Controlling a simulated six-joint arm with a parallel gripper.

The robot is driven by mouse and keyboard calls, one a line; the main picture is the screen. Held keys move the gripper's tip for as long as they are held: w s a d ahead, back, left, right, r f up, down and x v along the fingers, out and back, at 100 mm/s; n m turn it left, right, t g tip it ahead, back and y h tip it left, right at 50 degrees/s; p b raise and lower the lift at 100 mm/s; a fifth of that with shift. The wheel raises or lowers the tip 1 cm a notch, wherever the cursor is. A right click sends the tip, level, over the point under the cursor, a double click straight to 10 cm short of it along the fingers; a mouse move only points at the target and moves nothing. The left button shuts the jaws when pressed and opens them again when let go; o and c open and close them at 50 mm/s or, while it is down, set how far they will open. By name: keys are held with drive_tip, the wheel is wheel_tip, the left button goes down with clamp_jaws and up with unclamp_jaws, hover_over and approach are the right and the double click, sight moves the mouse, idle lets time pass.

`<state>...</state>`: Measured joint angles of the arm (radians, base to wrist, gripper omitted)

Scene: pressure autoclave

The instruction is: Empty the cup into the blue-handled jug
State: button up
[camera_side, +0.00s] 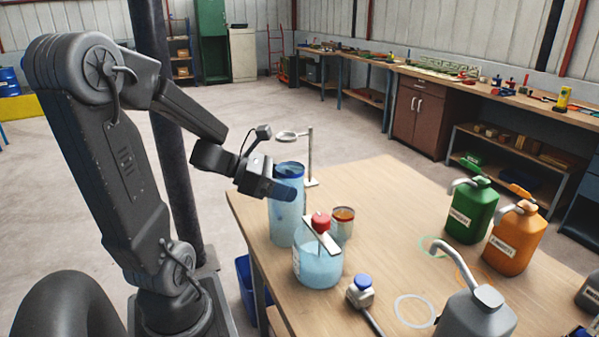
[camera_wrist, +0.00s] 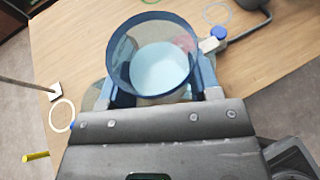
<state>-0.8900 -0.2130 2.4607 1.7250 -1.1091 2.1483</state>
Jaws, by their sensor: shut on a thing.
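A tall, clear blue cup (camera_side: 286,226) with a darker blue rim stands upright near the table's left edge in the side view. My gripper (camera_side: 284,190) is shut on it near its upper part. In the wrist view the cup (camera_wrist: 118,66) is seen from above between the two fingers (camera_wrist: 158,95), its round mouth open and a pale blue surface inside. I cannot tell whether its base touches the table. I cannot make out for sure a jug with a blue handle. A small white block with a blue cap and a dark rod (camera_side: 360,292) lies to the right.
A round glass vessel (camera_side: 318,268) with a red knob and white bar stands close in front of the cup. A small jar (camera_side: 343,226), a ring stand (camera_side: 310,160), and green (camera_side: 470,215), orange (camera_side: 517,240) and grey (camera_side: 475,315) canisters share the table (camera_side: 385,185).

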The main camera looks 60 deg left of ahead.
drive_tip(key=shift+f, duration=1.35)
drive_tip(key=shift+a, duration=0.1)
